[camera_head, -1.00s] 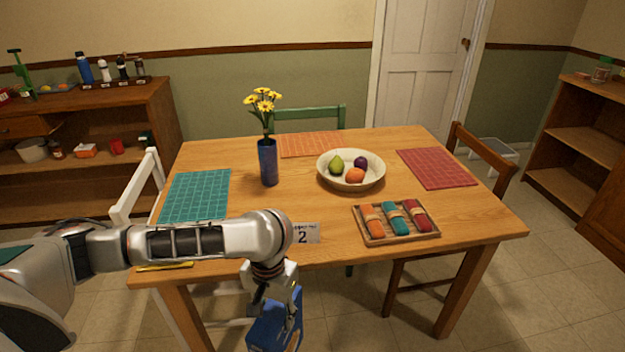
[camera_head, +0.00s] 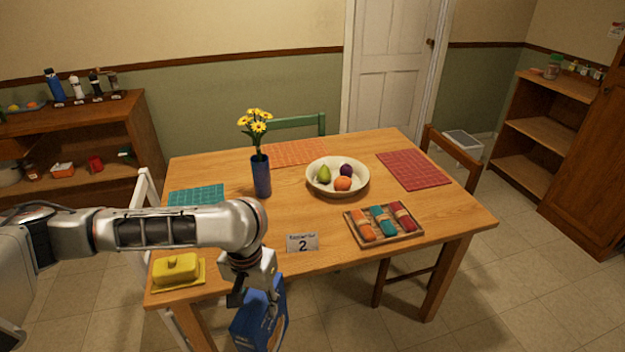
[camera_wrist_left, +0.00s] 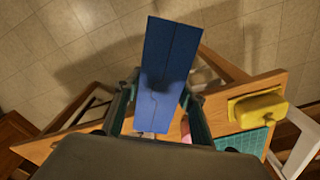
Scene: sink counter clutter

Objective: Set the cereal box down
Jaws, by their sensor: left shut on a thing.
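The blue cereal box (camera_head: 262,318) hangs upright from my left gripper (camera_head: 252,284), in front of the near edge of the wooden table (camera_head: 300,217). In the left wrist view the box (camera_wrist_left: 168,62) sits between the two fingers of my left gripper (camera_wrist_left: 160,100), which is shut on it. Tiled floor shows behind the box there. The box's lower end is cut off by the bottom of the head view. My right gripper is not in view.
On the table are a yellow butter dish (camera_head: 177,270), a number 2 card (camera_head: 302,243), a napkin tray (camera_head: 412,234), a fruit bowl (camera_head: 316,188) and a flower vase (camera_head: 261,176). Placemats lie at the table's sides and back. Chairs stand around it.

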